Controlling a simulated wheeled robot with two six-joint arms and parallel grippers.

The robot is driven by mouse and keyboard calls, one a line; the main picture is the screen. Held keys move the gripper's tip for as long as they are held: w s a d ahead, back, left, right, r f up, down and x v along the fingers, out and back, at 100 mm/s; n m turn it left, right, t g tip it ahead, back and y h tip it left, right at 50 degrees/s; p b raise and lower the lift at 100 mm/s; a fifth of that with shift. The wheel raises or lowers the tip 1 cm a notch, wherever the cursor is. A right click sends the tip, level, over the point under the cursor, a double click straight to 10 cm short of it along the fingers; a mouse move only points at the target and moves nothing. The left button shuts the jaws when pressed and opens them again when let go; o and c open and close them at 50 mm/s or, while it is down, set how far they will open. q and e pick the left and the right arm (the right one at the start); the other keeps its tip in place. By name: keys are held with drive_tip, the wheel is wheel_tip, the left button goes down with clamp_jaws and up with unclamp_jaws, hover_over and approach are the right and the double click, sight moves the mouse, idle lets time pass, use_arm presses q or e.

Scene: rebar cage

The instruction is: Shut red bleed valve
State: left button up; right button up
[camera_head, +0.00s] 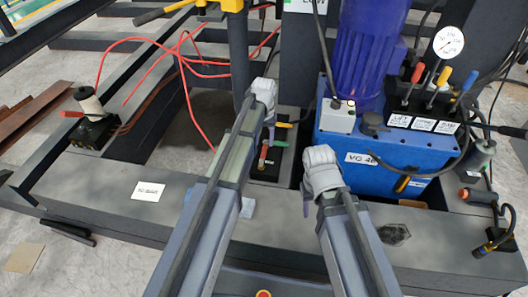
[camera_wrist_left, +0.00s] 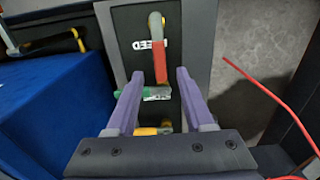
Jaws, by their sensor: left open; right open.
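The bleed valve's red handle (camera_head: 263,154) stands on a dark plate between the beams. In the left wrist view the red handle (camera_wrist_left: 159,62) lies lengthwise beside a white label, its lower end between my fingertips. A green handle (camera_wrist_left: 132,92) lies crosswise beneath it, and a yellow handle (camera_wrist_left: 147,131) is nearer the gripper base. My left gripper (camera_wrist_left: 160,74) is open, fingers on either side of the red handle's end; contact is not visible. My left gripper also shows in the head view (camera_head: 269,125). My right gripper (camera_head: 307,200) is open beside the blue tank.
A blue tank (camera_head: 345,150) with a purple motor (camera_head: 368,50), gauge (camera_head: 448,42) and coloured levers stands right of the valve. A red hose (camera_head: 190,95) loops at left. A small cylinder (camera_head: 90,103) with a red handle stands far left. The front beam (camera_head: 100,190) is mostly clear.

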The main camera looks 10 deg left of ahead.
sight(264, 152)
use_arm(q)
wheel_tip(264, 152, down, 5)
drive_tip(key=b, duration=0.3)
drive_tip(key=shift+r+b, duration=0.2)
drive_tip(key=shift+b, duration=0.1)
use_arm(e)
wheel_tip(264, 152, down, 5)
drive_tip(key=shift+r, duration=0.2)
drive_tip(key=shift+r, duration=0.1)
use_arm(q)
clamp_jaws()
idle(0.5)
